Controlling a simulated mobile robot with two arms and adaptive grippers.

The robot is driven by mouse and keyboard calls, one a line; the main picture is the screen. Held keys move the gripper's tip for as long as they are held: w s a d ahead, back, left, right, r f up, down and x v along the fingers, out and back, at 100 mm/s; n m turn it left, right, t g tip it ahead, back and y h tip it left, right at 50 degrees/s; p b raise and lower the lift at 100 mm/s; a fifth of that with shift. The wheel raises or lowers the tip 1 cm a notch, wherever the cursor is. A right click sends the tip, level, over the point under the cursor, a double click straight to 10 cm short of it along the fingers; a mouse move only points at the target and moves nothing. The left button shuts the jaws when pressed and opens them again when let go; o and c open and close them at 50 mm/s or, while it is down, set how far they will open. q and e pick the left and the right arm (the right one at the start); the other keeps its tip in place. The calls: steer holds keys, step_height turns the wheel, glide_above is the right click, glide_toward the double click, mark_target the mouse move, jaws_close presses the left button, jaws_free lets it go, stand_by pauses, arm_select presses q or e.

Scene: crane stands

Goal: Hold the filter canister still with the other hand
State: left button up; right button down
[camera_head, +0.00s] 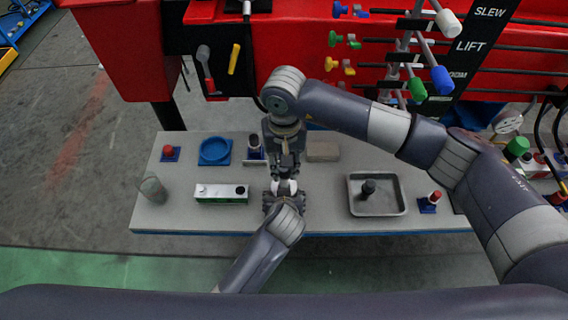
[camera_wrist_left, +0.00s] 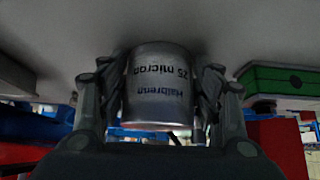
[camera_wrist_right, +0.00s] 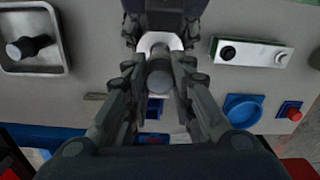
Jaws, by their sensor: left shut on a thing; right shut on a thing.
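The filter canister (camera_wrist_left: 159,88) is a silver cylinder with upside-down lettering, "25 micron" and "Halbrenn", in the left wrist view. My left gripper (camera_wrist_left: 160,95) is shut on its sides. In the head view the canister's pale top (camera_head: 286,186) shows at the front middle of the bench, mostly hidden by both grippers. My right gripper (camera_head: 287,170) comes down from above, over the canister. In the right wrist view my right gripper (camera_wrist_right: 158,72) is shut on a grey round part (camera_wrist_right: 159,80) in front of the canister's white top (camera_wrist_right: 158,42); whether they are joined I cannot tell.
On the grey bench (camera_head: 320,220) stand a white-and-green box (camera_head: 222,199), a blue dish (camera_head: 215,158), a clear cup (camera_head: 152,190), a tan block (camera_head: 322,151) and a metal tray (camera_head: 352,206) holding a dark part (camera_head: 368,188). Red machinery with levers (camera_head: 437,80) stands behind.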

mark_target(284, 179)
steer(key=shift+f, duration=3)
steer(key=c, duration=1.3)
jaws_free()
arm_select(q)
steer(key=shift+s+f, duration=0.1)
arm_select(e)
steer(key=shift+r, duration=2.5)
step_height(284, 179, up, 12)
